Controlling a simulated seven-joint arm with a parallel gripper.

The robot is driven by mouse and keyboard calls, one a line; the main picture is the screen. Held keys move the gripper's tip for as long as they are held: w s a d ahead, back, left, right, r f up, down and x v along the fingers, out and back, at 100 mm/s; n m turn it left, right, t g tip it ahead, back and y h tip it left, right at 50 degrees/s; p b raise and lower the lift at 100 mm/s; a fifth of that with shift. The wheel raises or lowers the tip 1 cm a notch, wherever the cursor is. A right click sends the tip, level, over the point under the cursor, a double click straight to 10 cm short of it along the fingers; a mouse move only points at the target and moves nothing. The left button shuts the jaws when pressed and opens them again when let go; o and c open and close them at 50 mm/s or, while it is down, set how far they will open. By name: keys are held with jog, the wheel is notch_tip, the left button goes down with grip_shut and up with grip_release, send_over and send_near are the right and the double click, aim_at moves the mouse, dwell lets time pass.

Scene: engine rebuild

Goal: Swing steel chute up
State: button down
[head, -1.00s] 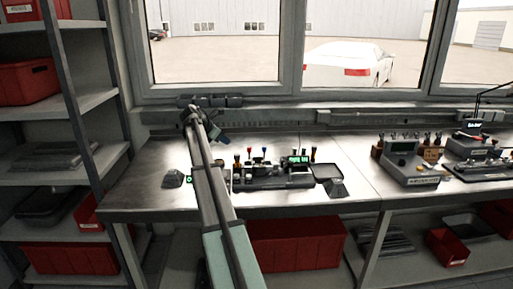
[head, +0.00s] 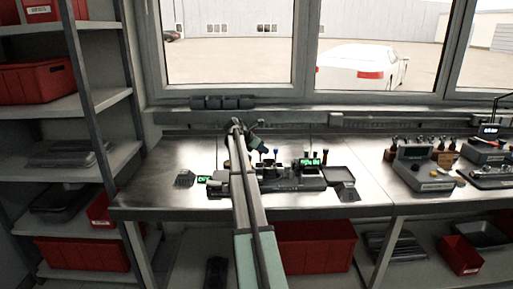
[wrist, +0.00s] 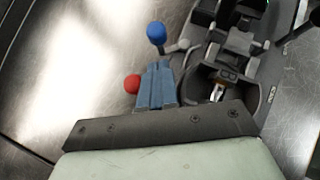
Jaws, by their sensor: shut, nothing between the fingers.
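The bench machine (head: 290,184) is a dark unit with several coloured-knob levers and green displays. In the wrist view its dark body (wrist: 268,75) fills the upper right, with a rounded pocket holding a small metallic piece. A grey block-like part (wrist: 238,45) sits above that pocket; I cannot tell whether it is the steel chute. My gripper (head: 262,147) hangs over the machine's back left. Its blue-grey fingers (wrist: 156,82) are shut together and empty, between a red knob (wrist: 131,84) and the pocket. A blue-knobbed lever (wrist: 156,34) stands just past the fingertips.
A dark tray-topped stand (head: 345,190) is at the machine's right. A window sill and rail run behind. Shelves with red bins stand at left.

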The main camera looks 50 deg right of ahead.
jog(key=shift+s+d, duration=0.2)
jog(key=shift+d, duration=0.5)
jog(key=shift+s+d, duration=0.15)
jog(key=shift+d, duration=0.55)
jog(key=shift+w+d+m+g, duration=0.35)
jog(key=shift+m+g, duration=0.25)
jog(key=shift+m, duration=0.2)
jog(key=d+m+g, duration=0.1)
jog(key=d, duration=0.1)
jog(key=d+m+g+y, duration=0.1)
jog(key=d, duration=0.2)
jog(key=shift+d+m+y, duration=0.3)
jog(key=shift+d+m, duration=0.05)
jog(key=shift+m, duration=0.05)
dwell(1.1)
